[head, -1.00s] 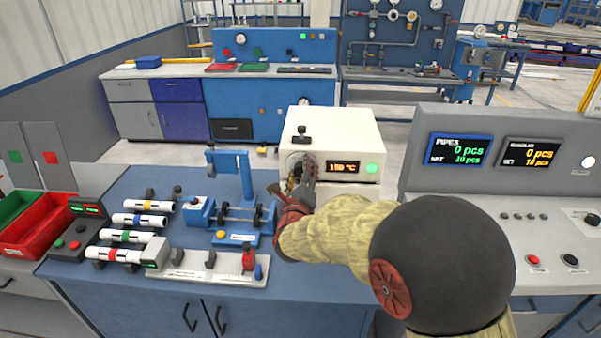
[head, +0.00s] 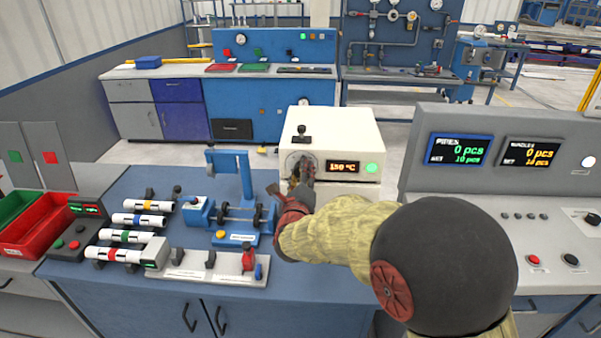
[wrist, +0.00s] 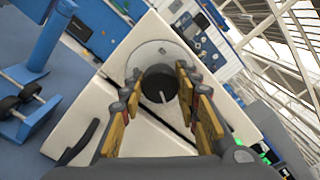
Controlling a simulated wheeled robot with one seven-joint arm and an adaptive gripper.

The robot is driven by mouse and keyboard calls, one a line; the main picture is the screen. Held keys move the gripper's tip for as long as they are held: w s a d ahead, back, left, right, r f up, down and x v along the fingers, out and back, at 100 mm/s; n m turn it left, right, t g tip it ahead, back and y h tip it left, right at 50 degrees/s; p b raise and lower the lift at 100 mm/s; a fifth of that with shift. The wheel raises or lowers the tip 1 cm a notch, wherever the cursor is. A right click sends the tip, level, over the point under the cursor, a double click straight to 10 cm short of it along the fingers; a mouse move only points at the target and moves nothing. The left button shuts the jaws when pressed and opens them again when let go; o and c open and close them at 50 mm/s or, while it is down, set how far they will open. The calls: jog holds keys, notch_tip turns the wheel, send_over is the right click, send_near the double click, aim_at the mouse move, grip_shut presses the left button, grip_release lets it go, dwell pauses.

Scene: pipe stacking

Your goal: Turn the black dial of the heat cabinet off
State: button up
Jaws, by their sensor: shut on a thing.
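The heat cabinet (head: 335,128) is a white box at the back of the blue bench, with a display reading 150 °C (head: 343,167) and a lit green lamp (head: 372,168). Its black dial (wrist: 160,84) shows in the wrist view on a round pale plate, with a light pointer line on its face. My gripper (wrist: 162,92) has its yellow-padded fingers on both sides of the dial and is shut on it. In the head view my gripper (head: 301,178) covers the dial at the cabinet's left front.
A blue roller stand (head: 238,215) is left of my arm. Several white pipes with coloured bands (head: 140,220) lie on holders at the left. A grey console (head: 500,190) with two screens stands at the right.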

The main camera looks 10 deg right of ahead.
jog(key=n+b, duration=0.2)
jog(key=n, duration=0.3)
jog(key=shift+f, duration=0.15)
jog(key=n, duration=0.6)
jog(key=shift+n, duration=0.4)
jog(key=n+p, duration=0.2)
jog(key=n, duration=0.3)
jog(key=n+p, duration=0.3)
jog(key=n, duration=0.3)
jog(key=shift+n, duration=0.4)
jog(key=n+p, duration=0.3)
jog(key=n, duration=0.3)
jog(key=shift+p, duration=0.35)
jog(key=n+p, duration=0.3)
jog(key=n, duration=0.2)
jog(key=shift+n, duration=0.4)
jog(key=n+p, duration=0.3)
jog(key=n, duration=0.3)
jog(key=shift+d+p, duration=0.1)
jog(key=shift+p, duration=0.25)
jog(key=n+p, duration=0.3)
jog(key=n, duration=0.3)
